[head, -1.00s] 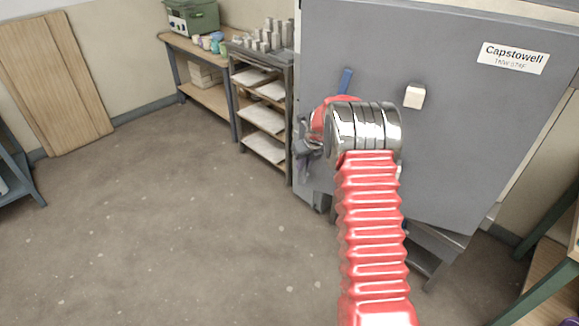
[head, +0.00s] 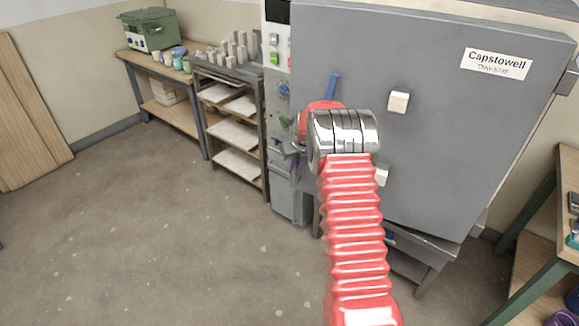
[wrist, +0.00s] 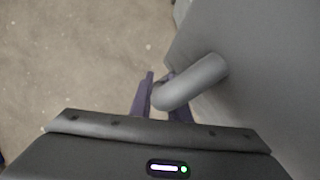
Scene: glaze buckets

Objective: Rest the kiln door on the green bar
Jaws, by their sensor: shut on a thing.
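The kiln door (head: 440,130) is a large grey panel with a "Capstowell" label, filling the right half of the head view. Its grey bar handle (wrist: 195,82) shows in the wrist view, standing out from the door face. My gripper (wrist: 160,88) has its dark purple fingers on either side of the handle and is shut on it. In the head view my red arm and its shiny joint hide most of the gripper and handle. I cannot make out a green bar in either view.
A control panel (head: 277,60) with coloured buttons stands left of the door. A shelf rack (head: 238,135) and a bench (head: 165,108) are further left. A green-framed table (head: 540,220) stands close on the right. The floor (head: 120,240) at left is clear.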

